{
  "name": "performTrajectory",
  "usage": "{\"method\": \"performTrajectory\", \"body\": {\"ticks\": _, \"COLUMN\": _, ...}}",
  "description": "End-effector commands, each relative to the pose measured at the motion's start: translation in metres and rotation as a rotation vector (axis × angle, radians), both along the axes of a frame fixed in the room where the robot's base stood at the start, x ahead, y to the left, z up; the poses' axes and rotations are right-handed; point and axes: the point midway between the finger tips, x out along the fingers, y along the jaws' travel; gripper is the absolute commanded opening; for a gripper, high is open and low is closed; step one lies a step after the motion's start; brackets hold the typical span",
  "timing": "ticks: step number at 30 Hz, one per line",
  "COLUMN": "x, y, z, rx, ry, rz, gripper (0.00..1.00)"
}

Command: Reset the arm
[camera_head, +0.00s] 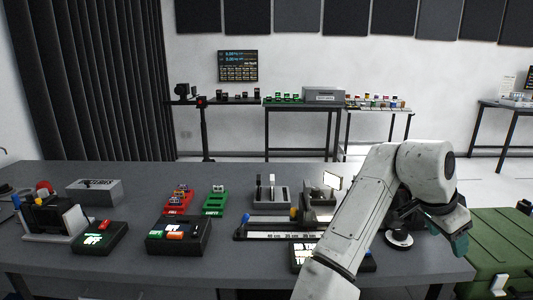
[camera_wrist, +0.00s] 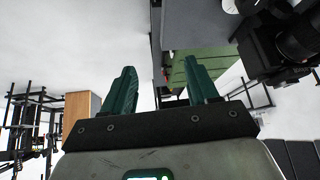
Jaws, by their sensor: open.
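My gripper (camera_head: 456,240) hangs at the right end of the dark table (camera_head: 150,264) in the head view, with my white arm bent in front of the table. In the wrist view my gripper (camera_wrist: 163,92) shows two green fingers set well apart, with nothing between them. The gripper is open and empty. The arm hides part of the table's right side.
A green crate (camera_head: 500,245) stands right of the table, close to my gripper. A black camera-like device (camera_wrist: 280,45) shows in the wrist view. A red rack (camera_head: 178,200), a green rack (camera_head: 215,201) and a black box (camera_head: 178,236) stand on the table.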

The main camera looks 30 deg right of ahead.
Motion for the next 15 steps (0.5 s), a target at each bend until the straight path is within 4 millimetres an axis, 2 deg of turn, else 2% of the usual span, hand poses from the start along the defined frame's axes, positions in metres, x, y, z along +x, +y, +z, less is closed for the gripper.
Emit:
{"method": "performTrajectory", "body": {"ticks": 8, "x": 0.005, "y": 0.002, "z": -0.021, "rx": -0.130, "ry": 0.100, "rz": 0.305, "gripper": 0.59}}
{"method": "performTrajectory", "body": {"ticks": 15, "x": 0.013, "y": 0.030, "z": -0.061, "rx": -0.158, "ry": 0.212, "rz": 0.665, "gripper": 0.59}}
